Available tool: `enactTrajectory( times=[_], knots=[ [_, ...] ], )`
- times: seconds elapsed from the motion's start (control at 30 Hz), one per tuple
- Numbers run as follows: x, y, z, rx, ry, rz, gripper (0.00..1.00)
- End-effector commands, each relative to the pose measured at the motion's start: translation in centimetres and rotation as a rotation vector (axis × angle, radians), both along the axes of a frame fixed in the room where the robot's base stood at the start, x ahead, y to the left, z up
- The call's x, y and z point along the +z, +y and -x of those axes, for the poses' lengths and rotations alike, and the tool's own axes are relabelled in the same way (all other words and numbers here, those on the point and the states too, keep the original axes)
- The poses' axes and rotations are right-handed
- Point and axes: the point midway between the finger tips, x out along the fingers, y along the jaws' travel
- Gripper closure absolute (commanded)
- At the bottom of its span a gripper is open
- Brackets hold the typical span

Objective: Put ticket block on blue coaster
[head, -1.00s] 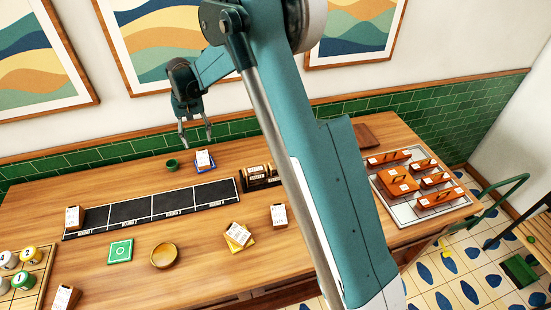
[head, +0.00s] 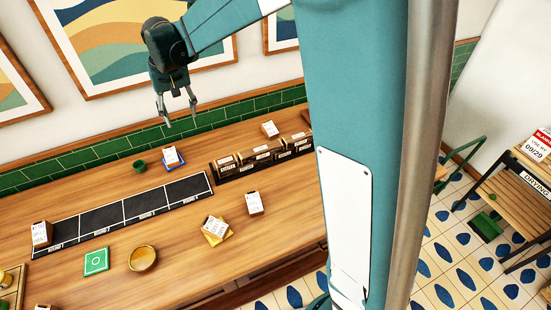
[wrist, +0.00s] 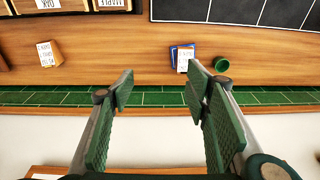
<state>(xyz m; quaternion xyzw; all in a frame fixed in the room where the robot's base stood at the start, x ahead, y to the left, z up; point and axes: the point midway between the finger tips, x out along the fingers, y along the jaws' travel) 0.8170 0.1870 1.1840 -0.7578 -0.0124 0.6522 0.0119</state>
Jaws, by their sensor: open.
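A blue coaster (head: 181,164) lies near the back of the wooden counter. A ticket block (head: 171,155) with a white printed face stands on it, covering much of it. In the wrist view the blue coaster (wrist: 174,55) and its block (wrist: 184,61) appear beyond my fingertips, nearer the right one. My gripper (head: 181,119) is open and empty, raised above the back of the counter; its spread fingers also show in the wrist view (wrist: 160,84). Other ticket blocks stand at the back (head: 270,129), mid-counter (head: 254,203), left (head: 41,234) and on a yellow coaster (head: 214,227).
A green cup (head: 140,166) stands left of the blue coaster. A long black sectioned strip (head: 125,211) lies in front. A dark rack of labelled boxes (head: 262,156) stands to the right. A green coaster (head: 96,261) and wooden bowl (head: 143,258) are nearer. A tiled wall (head: 110,147) borders the back.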

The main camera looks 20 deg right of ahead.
Motion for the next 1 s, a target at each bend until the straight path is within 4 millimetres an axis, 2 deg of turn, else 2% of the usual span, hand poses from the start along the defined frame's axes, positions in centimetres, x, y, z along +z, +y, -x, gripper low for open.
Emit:
enactTrajectory(
  times=[0.2,0.5,1.0],
  knots=[
    [2.9,-2.6,3.3,-0.002,-0.043,-0.006,0.53],
    [6.0,-5.7,7.9,-0.003,-0.101,-0.011,0.53],
    [9.2,-10.3,16.2,-0.004,-0.199,-0.012,0.53]
  ],
)
